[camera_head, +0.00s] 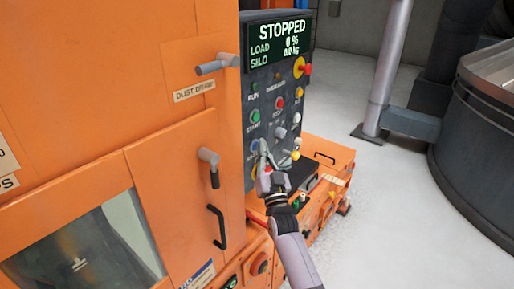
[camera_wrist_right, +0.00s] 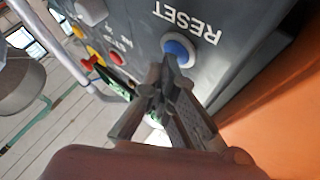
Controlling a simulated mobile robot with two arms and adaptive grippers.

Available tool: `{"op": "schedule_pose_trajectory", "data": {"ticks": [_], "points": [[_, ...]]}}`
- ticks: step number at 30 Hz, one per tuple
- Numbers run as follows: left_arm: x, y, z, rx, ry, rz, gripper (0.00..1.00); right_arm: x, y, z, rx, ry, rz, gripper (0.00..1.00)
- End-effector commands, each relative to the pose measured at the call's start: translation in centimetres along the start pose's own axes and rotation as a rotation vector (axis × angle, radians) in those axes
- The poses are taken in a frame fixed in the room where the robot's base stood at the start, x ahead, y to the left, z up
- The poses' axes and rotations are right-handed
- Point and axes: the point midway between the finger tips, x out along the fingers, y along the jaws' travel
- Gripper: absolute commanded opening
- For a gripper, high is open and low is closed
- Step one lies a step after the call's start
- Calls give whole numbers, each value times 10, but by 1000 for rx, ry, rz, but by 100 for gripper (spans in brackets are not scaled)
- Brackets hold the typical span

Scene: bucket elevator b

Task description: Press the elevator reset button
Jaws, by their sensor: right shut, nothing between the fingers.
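The blue reset button (camera_wrist_right: 181,49), in a pale ring, is on the dark control panel (camera_head: 264,100), with the word RESET beside it, upside down in the right wrist view. In the head view the button (camera_head: 254,146) shows at the panel's lower left, partly behind my fingers. My right gripper (camera_head: 263,148) is shut and empty, its fingers pointing at the panel. In the right wrist view its fingertips (camera_wrist_right: 170,63) overlap the button's lower edge. I cannot tell whether they touch it. The display (camera_head: 278,43) reads STOPPED, LOAD 0 %, SILO 0.0 kg. My left gripper is not in view.
A green start button (camera_head: 255,116), a red stop button (camera_head: 280,103) and a red-and-yellow knob (camera_head: 302,68) are on the same panel. Handles (camera_head: 217,65) stick out from the orange cabinet at left. An orange box (camera_head: 325,150) stands below right.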

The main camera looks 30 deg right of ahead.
Motion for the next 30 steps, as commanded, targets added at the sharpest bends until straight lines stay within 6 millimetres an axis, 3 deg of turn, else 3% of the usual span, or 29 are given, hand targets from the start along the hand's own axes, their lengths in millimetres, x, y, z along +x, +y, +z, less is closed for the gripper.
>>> {"op": "schedule_pose_trajectory", "data": {"ticks": [30], "points": [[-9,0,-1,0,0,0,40,-14,10,-10,-1,-1,0,0]]}}
